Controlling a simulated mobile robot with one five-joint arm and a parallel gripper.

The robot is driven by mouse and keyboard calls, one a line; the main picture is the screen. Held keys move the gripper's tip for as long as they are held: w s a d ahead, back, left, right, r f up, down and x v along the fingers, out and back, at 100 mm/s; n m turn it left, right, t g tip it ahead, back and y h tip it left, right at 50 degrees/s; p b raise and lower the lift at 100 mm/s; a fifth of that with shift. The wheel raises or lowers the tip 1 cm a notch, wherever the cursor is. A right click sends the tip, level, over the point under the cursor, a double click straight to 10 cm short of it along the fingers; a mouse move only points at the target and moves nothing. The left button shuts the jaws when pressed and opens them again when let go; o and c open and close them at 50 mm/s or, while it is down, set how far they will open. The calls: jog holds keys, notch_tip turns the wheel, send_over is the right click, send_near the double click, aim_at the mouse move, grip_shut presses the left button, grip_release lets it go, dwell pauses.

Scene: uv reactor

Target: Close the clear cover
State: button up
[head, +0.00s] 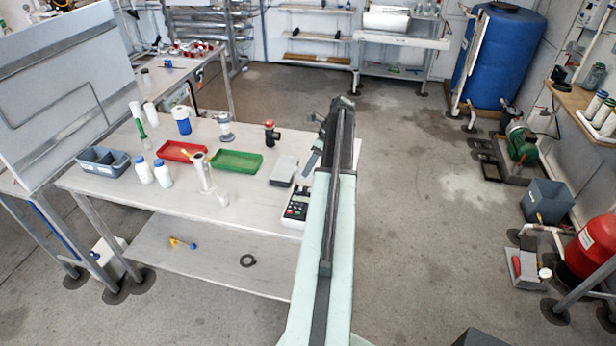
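I cannot make out a clear cover for certain in the head view. A light grey box (284,171) sits at the right end of the workbench. In front of it is a small white device with a dark keypad (297,206), partly hidden by my arm. A slanted bluish-grey piece (311,163) shows between the box and my arm; I cannot tell what it belongs to. My arm reaches up from the bottom edge along the bench's right end. The dark end of my arm is near the bench's back right corner; its fingers cannot be made out.
The workbench (235,196) holds a red tray (180,151), a green tray (236,161), a grey-blue bin (103,161) and several bottles. A tall panel (62,85) stands at left. A blue tank (503,60) stands at the back right.

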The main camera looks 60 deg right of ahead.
jog(key=shift+a, duration=0.1)
grip_shut()
dwell(1.4)
